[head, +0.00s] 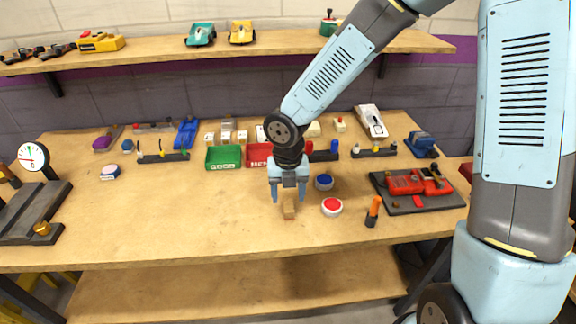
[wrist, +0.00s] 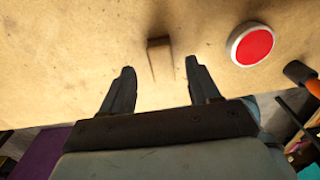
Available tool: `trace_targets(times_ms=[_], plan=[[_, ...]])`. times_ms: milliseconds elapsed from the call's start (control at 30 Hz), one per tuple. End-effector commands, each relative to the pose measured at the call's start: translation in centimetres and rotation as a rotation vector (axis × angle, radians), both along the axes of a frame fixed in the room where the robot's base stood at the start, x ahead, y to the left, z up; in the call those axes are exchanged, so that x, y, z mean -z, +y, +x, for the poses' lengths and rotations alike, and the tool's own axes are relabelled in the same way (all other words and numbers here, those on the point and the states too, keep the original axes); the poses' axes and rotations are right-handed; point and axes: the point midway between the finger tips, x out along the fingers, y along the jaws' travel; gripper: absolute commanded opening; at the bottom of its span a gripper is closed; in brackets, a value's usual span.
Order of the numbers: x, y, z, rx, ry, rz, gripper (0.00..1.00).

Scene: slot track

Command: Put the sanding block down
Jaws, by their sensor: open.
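The sanding block looks to be a small tan wooden block (head: 289,211), standing on the workbench near its front middle. Its colour nearly matches the bench top. It also shows in the wrist view (wrist: 160,55), just beyond and between the fingertips. My gripper (head: 288,197) points down over the block with its fingers spread, one to each side. In the wrist view my gripper (wrist: 161,68) is open, with clear gaps between each finger and the block. The block's upper part is partly hidden by the gripper in the head view.
A red button (head: 332,206) and a blue button (head: 324,182) stand close to the right. An orange-handled tool (head: 373,211) and a dark tray (head: 418,201) with red parts lie farther right. Green (head: 223,157) and red bins are behind. The bench left of the block is clear.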

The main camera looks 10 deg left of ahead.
Motion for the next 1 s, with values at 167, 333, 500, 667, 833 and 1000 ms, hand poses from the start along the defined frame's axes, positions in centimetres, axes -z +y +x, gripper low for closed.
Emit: trace_targets(times_ms=[167, 333, 500, 667, 833, 1000], plan=[[-3.1, 0.1, 0.2, 0.004, -0.006, 0.002, 0.61], [-6.0, 0.1, 0.2, 0.003, -0.007, 0.001, 0.61], [-8.3, 0.1, 0.2, 0.002, -0.006, 0.001, 0.61], [-9.5, 0.1, 0.1, 0.001, -0.004, 0.001, 0.61], [-9.8, 0.1, 0.0, -0.001, -0.003, 0.0, 0.61], [-10.0, -0.2, 0.1, 0.029, -0.01, -0.005, 0.61]])
